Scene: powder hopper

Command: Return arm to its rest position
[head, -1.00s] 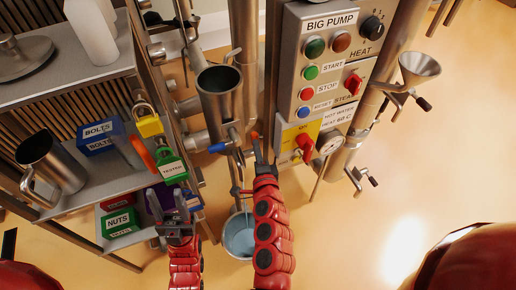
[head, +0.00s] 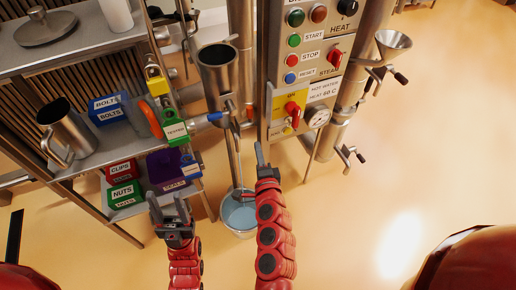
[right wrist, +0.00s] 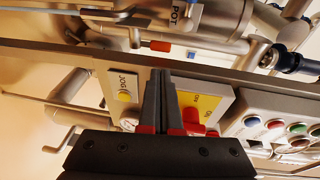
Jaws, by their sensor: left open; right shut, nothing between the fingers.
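My right gripper (head: 262,157) is shut and empty, held in the air below the control panel (head: 310,60) and above the floor. Its closed fingers also show in the right wrist view (right wrist: 159,98), in front of the yellow panel part with the red knob (right wrist: 192,120). They look apart from the panel, though the exact gap cannot be told. My left gripper (head: 168,210) is open and empty, at the lower left in front of the shelf boxes. Both red arms reach up from the bottom edge of the head view.
A steel hopper (head: 220,75) stands above a pipe with blue and orange handles. A bucket (head: 239,217) stands below. Shelves at left hold a green nuts box (head: 125,194), a purple box (head: 170,168) and a steel jug (head: 68,135). Open floor (head: 420,180) lies right.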

